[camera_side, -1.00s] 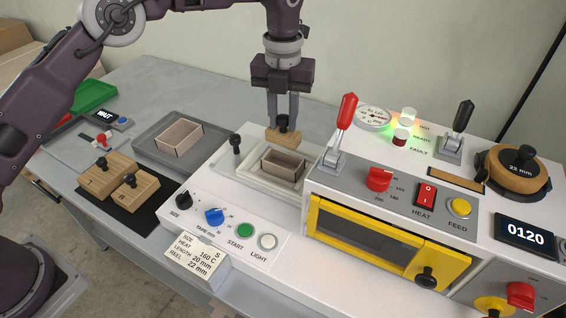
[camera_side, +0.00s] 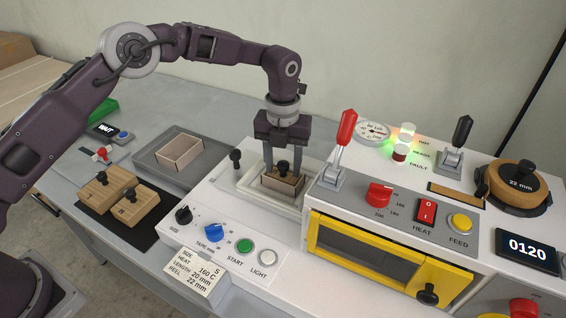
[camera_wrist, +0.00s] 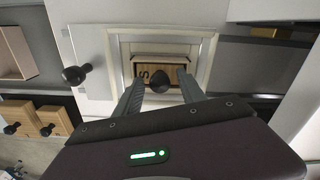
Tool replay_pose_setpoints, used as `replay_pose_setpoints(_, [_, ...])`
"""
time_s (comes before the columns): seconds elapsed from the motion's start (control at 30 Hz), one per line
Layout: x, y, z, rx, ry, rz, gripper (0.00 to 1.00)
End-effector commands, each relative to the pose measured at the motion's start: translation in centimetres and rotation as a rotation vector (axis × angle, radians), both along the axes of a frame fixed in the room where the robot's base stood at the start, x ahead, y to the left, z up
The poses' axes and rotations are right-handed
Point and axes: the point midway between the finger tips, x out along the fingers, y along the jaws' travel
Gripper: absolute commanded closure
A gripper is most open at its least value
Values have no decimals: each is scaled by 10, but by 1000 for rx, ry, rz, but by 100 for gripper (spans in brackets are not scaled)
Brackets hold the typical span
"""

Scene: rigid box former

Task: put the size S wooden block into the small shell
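The size S wooden block (camera_wrist: 147,70) sits inside the small shell (camera_side: 270,187), a grey-brown open box in the light recess of the machine. The letter S shows on its top in the wrist view. Its black knob (camera_side: 283,167) stands upright. My gripper (camera_side: 284,167) is just above the shell, with its fingers open on either side of the knob. In the wrist view (camera_wrist: 160,92) there is a gap between the knob and each finger. How deep the block sits is partly hidden by the shell walls.
A larger shell (camera_side: 180,150) stands in a grey tray on the left. Two other knobbed blocks (camera_side: 134,205) rest on a black mat. A black knob post (camera_side: 236,158) stands left of the recess, and a red-handled lever (camera_side: 346,128) rises close on its right.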

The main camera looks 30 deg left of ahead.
Motion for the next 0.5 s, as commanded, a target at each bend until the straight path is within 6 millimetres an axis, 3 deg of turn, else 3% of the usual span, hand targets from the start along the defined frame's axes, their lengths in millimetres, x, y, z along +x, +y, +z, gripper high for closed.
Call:
replay_pose_setpoints(0.27, [0,0,6,0,-1,0,53])
replay_pose_setpoints(0.5, [1,0,66,-1,-5,1,53])
